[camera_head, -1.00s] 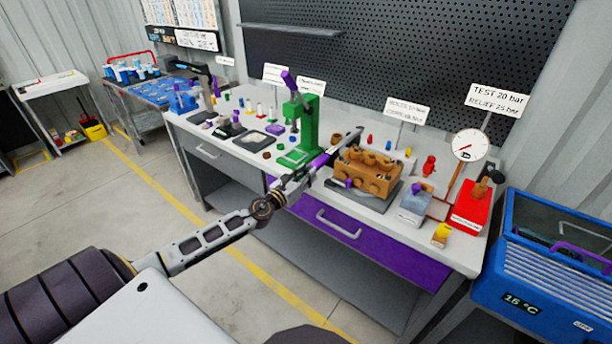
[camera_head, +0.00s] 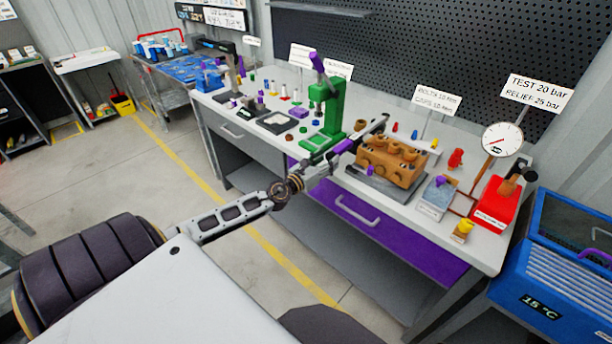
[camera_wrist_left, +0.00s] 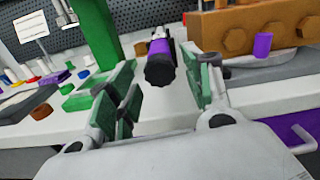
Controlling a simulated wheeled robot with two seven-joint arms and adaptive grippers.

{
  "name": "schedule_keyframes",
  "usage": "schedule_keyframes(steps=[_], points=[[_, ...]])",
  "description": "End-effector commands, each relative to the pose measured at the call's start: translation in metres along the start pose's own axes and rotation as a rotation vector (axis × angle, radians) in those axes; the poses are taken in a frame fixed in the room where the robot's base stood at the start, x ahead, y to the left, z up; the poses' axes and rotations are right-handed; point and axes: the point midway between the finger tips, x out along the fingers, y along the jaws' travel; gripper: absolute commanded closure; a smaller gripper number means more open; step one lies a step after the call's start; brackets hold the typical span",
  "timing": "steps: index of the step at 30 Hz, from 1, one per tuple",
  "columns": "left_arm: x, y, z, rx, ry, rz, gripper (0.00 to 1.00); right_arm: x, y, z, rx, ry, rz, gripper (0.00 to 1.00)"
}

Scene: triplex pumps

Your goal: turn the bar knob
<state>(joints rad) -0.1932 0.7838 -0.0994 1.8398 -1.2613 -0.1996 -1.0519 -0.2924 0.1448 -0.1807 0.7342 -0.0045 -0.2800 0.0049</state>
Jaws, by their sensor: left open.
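A purple and black bar (camera_head: 347,146) points out over the bench beside the brown pump block. In the left wrist view its near end is a dark, ribbed round knob (camera_wrist_left: 160,70), with a purple sleeve behind it. My left gripper (camera_head: 325,164) is at the bench's front edge, at the near end of the bar. In the left wrist view its green-padded fingers (camera_wrist_left: 165,92) are open, one on each side of the knob. I see a gap on both sides and no clear contact. My right gripper is not in view.
The green press (camera_head: 325,112) stands close on the left and the brown pump block (camera_head: 392,163) close on the right. The purple drawer (camera_head: 375,225) is below. A pressure gauge (camera_head: 502,140) and red unit (camera_head: 494,203) stand farther right. The floor in front is open.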

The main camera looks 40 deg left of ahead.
Motion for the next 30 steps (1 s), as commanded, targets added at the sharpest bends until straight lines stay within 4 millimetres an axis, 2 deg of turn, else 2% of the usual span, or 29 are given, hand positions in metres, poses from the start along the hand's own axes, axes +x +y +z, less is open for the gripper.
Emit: schedule_keyframes(steps=[30], points=[[-0.064, 0.000, -0.001, -0.001, 0.002, 0.001, 0.49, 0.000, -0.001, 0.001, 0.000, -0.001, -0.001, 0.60]])
